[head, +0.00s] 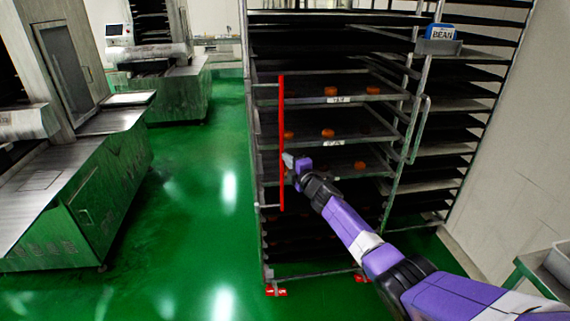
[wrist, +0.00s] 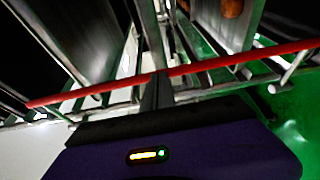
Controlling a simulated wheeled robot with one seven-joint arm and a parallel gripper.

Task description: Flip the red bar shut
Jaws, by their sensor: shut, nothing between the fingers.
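The red bar (head: 281,140) stands upright at the left front edge of the tray rack (head: 386,190) in the head view. It also crosses the wrist view (wrist: 235,62) from left to right, sloping slightly. My gripper (head: 287,158) is at about the middle of the bar's height, close beside it on the right. In the wrist view my gripper (wrist: 157,78) shows as a narrow dark pair of fingers, shut and empty, with the tips at the bar. The fingers overlap the bar there; I cannot tell whether they touch it.
Trays in the rack hold several orange-brown round pieces (head: 328,133). A blue "BEAN" box (head: 441,32) is at the upper right. Metal machines (head: 85,190) stand at the left. The green floor (head: 200,220) between them and the rack is clear.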

